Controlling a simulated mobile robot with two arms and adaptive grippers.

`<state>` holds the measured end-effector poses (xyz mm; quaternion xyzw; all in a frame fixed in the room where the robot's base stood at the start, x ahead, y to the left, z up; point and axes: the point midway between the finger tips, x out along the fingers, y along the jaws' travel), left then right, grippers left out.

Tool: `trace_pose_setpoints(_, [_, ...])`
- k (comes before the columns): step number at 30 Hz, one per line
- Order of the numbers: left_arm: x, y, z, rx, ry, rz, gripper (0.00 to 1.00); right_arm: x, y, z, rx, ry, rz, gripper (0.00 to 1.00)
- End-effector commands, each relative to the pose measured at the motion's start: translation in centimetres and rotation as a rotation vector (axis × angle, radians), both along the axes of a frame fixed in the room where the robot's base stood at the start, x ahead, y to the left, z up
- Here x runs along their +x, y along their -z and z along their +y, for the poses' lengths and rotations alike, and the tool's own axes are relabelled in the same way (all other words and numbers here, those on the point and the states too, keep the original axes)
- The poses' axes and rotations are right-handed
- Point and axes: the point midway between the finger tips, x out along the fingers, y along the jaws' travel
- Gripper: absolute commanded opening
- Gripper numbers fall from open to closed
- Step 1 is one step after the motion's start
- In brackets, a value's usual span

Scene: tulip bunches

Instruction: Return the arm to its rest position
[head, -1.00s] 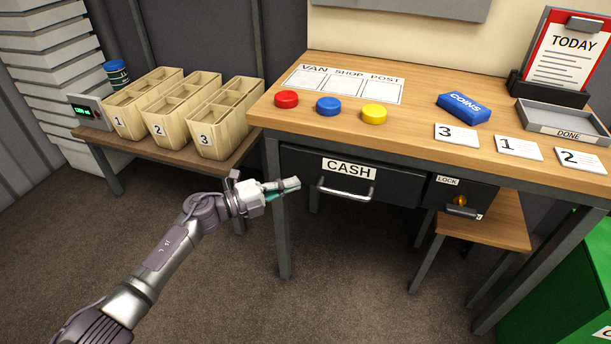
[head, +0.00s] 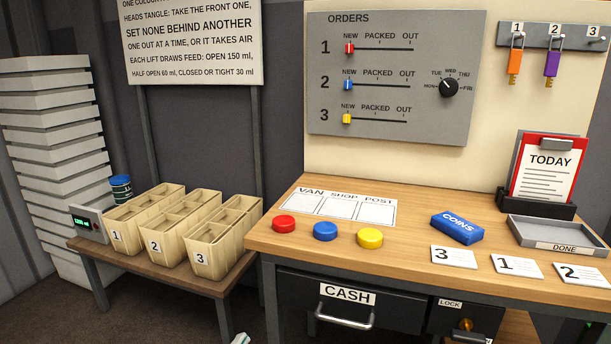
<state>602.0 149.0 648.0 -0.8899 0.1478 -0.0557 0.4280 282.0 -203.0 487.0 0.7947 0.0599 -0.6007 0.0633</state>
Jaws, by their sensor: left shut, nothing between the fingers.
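Only a small pale tip of my left gripper (head: 240,339) shows at the bottom edge of the head view. It is shut and empty, apart from everything, below and left of the CASH drawer (head: 390,310). The rest of my left arm is out of frame below. My right arm and gripper are not in view.
A wooden desk (head: 400,222) holds red, blue and yellow buttons, a blue COINS box (head: 457,227), numbered cards and a DONE tray (head: 562,247). Left is a low bench (head: 150,270) with three numbered wooden bins. An ORDERS board (head: 392,75) and hooks with two tags are behind.

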Motion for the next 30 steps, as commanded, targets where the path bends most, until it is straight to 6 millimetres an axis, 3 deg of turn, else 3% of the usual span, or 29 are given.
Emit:
trace_pose_setpoints(3, [-5.1, 5.4, 3.1, -0.162, -0.239, 0.296, 0.00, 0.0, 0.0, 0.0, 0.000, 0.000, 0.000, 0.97])
trace_pose_setpoints(6, [-10.5, 9.6, 4.9, -0.260, -0.401, 0.548, 0.00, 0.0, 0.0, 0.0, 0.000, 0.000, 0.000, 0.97])
trace_pose_setpoints(10, [-16.5, 12.8, 5.8, -0.330, -0.524, 0.783, 0.00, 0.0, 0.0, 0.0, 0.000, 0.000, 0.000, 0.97])
trace_pose_setpoints(18, [-25.4, 15.5, 5.8, -0.397, -0.653, 1.098, 0.00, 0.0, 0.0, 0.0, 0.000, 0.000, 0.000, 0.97])
trace_pose_setpoints(26, [-32.6, 16.1, 5.3, -0.429, -0.726, 1.337, 0.00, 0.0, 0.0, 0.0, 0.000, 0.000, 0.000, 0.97])
trace_pose_setpoints(30, [-32.1, 17.6, 5.3, -0.417, -0.727, 1.341, 0.00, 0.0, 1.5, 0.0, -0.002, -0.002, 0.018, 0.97])
